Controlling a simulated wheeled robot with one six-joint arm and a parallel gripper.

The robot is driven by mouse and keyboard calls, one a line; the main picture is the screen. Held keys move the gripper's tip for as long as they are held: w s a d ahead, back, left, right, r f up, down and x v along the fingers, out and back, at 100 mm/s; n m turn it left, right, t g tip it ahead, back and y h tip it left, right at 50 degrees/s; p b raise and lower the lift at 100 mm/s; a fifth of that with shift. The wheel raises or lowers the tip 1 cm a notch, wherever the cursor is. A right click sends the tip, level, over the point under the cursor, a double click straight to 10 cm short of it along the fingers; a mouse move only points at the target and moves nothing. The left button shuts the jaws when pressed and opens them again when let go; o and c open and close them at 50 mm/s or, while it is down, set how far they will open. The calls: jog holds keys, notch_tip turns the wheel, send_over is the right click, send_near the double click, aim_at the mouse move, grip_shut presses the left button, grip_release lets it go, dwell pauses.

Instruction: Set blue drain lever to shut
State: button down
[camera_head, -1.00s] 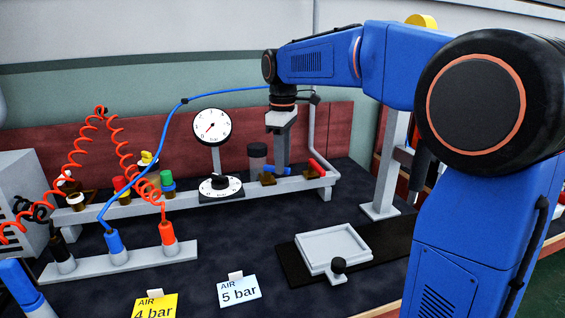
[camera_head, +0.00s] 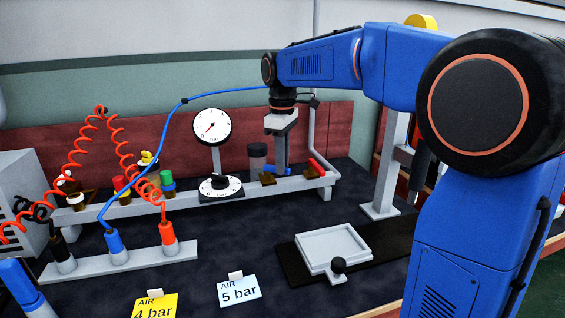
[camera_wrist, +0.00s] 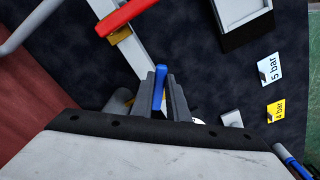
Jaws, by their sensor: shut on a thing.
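The blue drain lever (camera_wrist: 159,84) lies between the two fingers of my gripper (camera_wrist: 160,88) in the wrist view, and the fingers are shut on it. In the head view my gripper (camera_head: 281,168) points down at the right part of the grey rail. Only a small part of the blue lever (camera_head: 268,169) shows there, just left of the fingers. The lever's pivot is hidden by the gripper.
A red lever (camera_head: 319,167) is close to the right of my gripper. A dark cylinder (camera_head: 257,157) stands close to the left. A dial gauge (camera_head: 212,127) stands further left. A grey tray (camera_head: 333,246) lies in front on the bench.

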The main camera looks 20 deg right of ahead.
jog(key=shift+s+a+m, duration=0.3)
jog(key=shift+a+m, duration=0.3)
jog(key=shift+m, duration=1.15)
jog(key=shift+s+a+m, duration=0.3)
jog(key=shift+a+m, duration=0.35)
jog(key=shift+m, duration=1.05)
jog(key=shift+s+a+m, duration=0.3)
jog(key=shift+a+m, duration=0.3)
jog(key=shift+m, duration=1.15)
jog(key=c, duration=1.7)
grip_release()
jog(key=shift+r, duration=0.1)
notch_tip(320, 180, up, 17)
jog(key=shift+r, duration=0.15)
jog(key=shift+s, duration=0.1)
